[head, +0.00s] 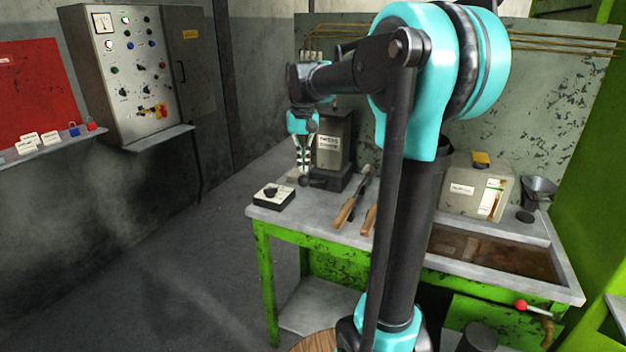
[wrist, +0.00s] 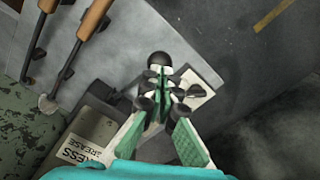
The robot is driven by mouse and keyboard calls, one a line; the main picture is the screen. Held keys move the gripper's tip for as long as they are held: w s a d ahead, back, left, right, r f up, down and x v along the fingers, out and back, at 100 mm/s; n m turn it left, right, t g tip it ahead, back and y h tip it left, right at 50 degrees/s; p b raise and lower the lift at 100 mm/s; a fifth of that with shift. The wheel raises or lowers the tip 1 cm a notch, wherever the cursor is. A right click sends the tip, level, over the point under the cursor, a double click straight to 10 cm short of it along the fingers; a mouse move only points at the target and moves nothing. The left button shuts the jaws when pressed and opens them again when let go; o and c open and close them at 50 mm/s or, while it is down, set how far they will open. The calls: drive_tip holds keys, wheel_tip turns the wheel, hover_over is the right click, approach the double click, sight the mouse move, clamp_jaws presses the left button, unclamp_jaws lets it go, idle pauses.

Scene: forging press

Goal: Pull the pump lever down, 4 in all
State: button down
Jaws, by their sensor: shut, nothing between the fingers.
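The pump is a dark grey box labelled "PRESS GREASE" (head: 333,140) at the back left of the bench; part of it also shows in the wrist view (wrist: 92,130). A black ball knob (head: 305,181), apparently the pump lever's end, is low in front of it. The knob (wrist: 159,59) shows just beyond my fingertips in the wrist view. My gripper (head: 302,172) points down beside the pump, shut and empty. In the wrist view my gripper (wrist: 160,78) overlaps the knob's near side; I cannot tell whether they touch. The lever's rod is mostly hidden behind my fingers.
Wooden-handled tongs (head: 347,210) lie right of the pump. A beige box (head: 478,187) and a sunken tray (head: 490,255) are further right. A red-knobbed handle (head: 521,305) sticks out in front.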

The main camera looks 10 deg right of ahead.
sight(301, 182)
drive_tip(key=shift+s+a+f, duration=0.15)
drive_tip(key=shift+s+f, duration=0.1)
drive_tip(key=shift+f, duration=1.05)
drive_tip(key=shift+s+a+f, duration=0.2)
drive_tip(key=shift+f, duration=1.1)
drive_tip(key=shift+s+a+f, duration=0.15)
drive_tip(key=shift+s+f, duration=0.1)
drive_tip(key=shift+f, duration=1.15)
drive_tip(key=shift+s+f, duration=0.1)
drive_tip(key=shift+f, duration=1)
drive_tip(key=shift+w+d+r, duration=0.15)
drive_tip(key=shift+w+r, duration=0.1)
drive_tip(key=shift+r, duration=1.5)
drive_tip(key=shift+w+d+r, duration=0.2)
drive_tip(key=shift+w+r, duration=0.1)
drive_tip(key=shift+r, duration=1.45)
drive_tip(key=shift+w+d+r, duration=0.15)
drive_tip(key=shift+w+r, duration=0.1)
drive_tip(key=shift+r, duration=1.5)
